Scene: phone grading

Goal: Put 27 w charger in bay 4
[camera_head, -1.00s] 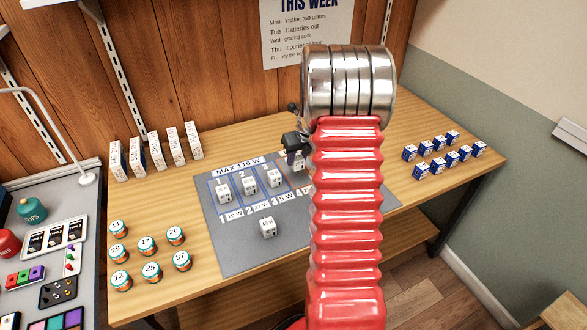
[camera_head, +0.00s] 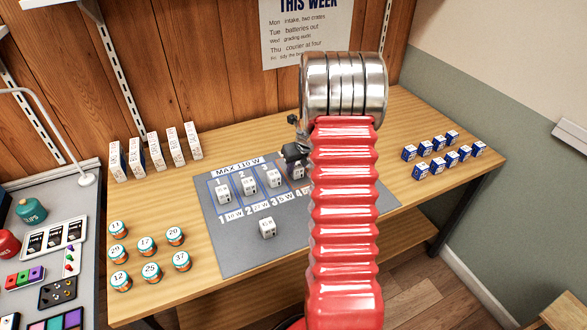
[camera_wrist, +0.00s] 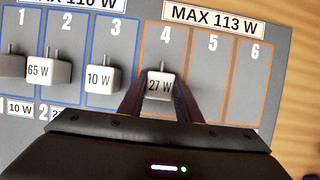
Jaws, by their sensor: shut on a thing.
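The 27 W charger (camera_wrist: 160,86) is a small white block with a dark prong, in the lower part of bay 4 (camera_wrist: 165,55) in the wrist view. My gripper (camera_wrist: 160,100) has its dark fingers on either side of the charger and is shut on it. The bay has an orange outline and the number 4. In the head view the charger (camera_head: 297,171) is partly hidden behind my gripper (camera_head: 297,153) and red arm. I cannot tell whether the charger touches the mat.
Bay 3 holds a 10 W charger (camera_wrist: 102,79) and bay 2 a 65 W charger (camera_wrist: 48,73). Bay 5 (camera_wrist: 211,70) and bay 6 (camera_wrist: 252,75) look empty. Another white charger (camera_head: 267,227) stands on the mat's front part. Blue boxes (camera_head: 438,162) stand at right.

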